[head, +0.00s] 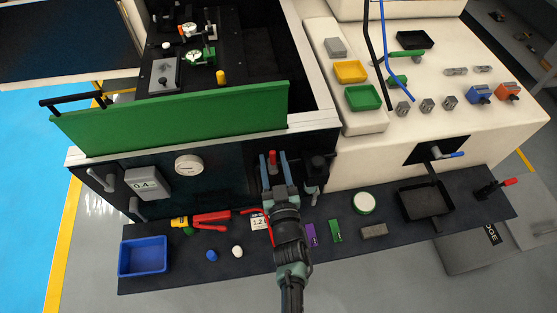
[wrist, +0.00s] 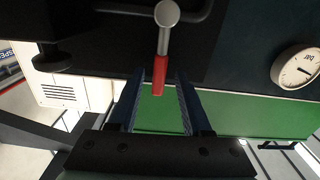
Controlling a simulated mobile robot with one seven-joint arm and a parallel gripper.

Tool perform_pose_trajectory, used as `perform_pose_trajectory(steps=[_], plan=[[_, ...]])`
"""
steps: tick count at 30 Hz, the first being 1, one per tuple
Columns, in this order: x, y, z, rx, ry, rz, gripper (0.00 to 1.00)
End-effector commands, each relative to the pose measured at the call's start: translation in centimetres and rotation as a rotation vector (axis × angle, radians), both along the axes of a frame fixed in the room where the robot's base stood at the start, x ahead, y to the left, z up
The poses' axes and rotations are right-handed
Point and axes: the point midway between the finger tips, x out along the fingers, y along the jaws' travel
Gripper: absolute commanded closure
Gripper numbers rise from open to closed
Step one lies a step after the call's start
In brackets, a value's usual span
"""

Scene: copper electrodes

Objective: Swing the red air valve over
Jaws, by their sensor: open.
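The red air valve handle (head: 272,157) stands up from the dark front panel of the machine. In the wrist view its red grip (wrist: 157,78) hangs from a grey metal lever with a round pivot (wrist: 167,12). My gripper (head: 274,162) is open, its two blue fingers on either side of the red grip. In the wrist view a gap shows between the grip and each finger of my gripper (wrist: 161,88). I cannot tell how deep the grip sits between them.
A round gauge (head: 188,165) and a grey box marked 0.4 (head: 147,184) sit left of the valve. A dark knobbed fitting (head: 316,167) is close on the right. The green door (head: 170,120) rises behind. Below, the dark shelf (head: 285,262) carries a blue bin (head: 121,258) and small items.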

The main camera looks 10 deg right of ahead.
Motion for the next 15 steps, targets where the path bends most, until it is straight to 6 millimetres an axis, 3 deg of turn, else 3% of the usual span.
perform_pose_trajectory(steps=[15], plan=[[-4.7,0.0,0.1,-0.002,0.002,0.000,0.51]])
